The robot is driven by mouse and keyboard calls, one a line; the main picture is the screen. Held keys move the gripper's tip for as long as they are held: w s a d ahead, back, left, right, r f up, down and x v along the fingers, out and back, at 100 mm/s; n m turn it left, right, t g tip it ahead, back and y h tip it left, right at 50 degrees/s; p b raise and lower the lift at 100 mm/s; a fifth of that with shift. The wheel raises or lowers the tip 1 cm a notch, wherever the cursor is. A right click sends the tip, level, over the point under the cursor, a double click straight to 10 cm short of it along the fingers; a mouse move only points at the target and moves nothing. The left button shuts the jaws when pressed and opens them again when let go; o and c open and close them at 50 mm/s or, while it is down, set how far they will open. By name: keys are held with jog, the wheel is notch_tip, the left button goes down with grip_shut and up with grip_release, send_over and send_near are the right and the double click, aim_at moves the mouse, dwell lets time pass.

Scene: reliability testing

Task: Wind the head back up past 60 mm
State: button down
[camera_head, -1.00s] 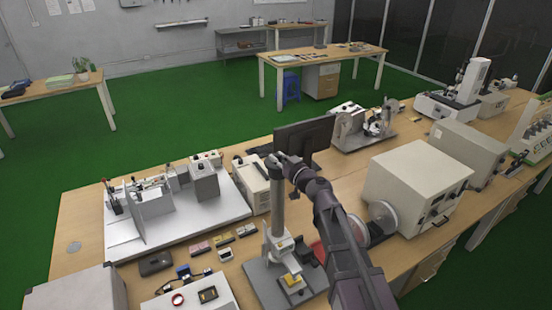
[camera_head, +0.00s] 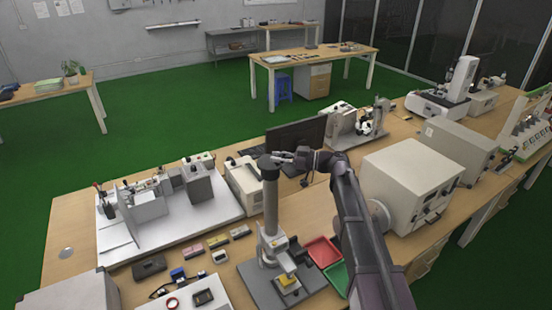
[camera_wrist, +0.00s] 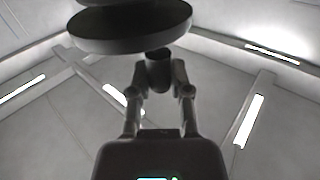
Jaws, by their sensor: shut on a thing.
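The test stand (camera_head: 271,205) stands at the front of the bench, with a dark round wheel (camera_head: 267,165) at the top of its grey column. Its pale head (camera_head: 272,243) is low on the column, above a yellow block (camera_head: 287,281) on the base. My gripper (camera_head: 284,157) is at the wheel, on its far right side. In the wrist view my gripper (camera_wrist: 158,75) is shut on a dark knob (camera_wrist: 157,55) under the wheel's rim (camera_wrist: 125,40). The fingertips partly hide the knob. The scale reading is too small to tell.
A red tray (camera_head: 322,252) and a green tray (camera_head: 337,278) lie right of the stand. A black monitor (camera_head: 296,138) stands behind the wheel. A large beige box instrument (camera_head: 412,178) is to the right, and a white fixture plate (camera_head: 220,217) to the left.

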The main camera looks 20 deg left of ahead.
jog(key=shift+w+n+g+h, duration=0.2)
jog(key=shift+n+g, duration=0.3)
jog(key=shift+g, duration=0.25)
jog(key=shift+w+n+g+h, duration=0.2)
jog(key=shift+n+g, duration=0.3)
jog(key=shift+g, duration=0.25)
jog(key=shift+r, duration=0.1)
jog(key=c, duration=0.5)
grip_release()
jog(key=shift+s, duration=0.1)
jog(key=shift+c, duration=0.2)
jog(key=shift+d, duration=0.1)
jog(key=v, duration=1.2)
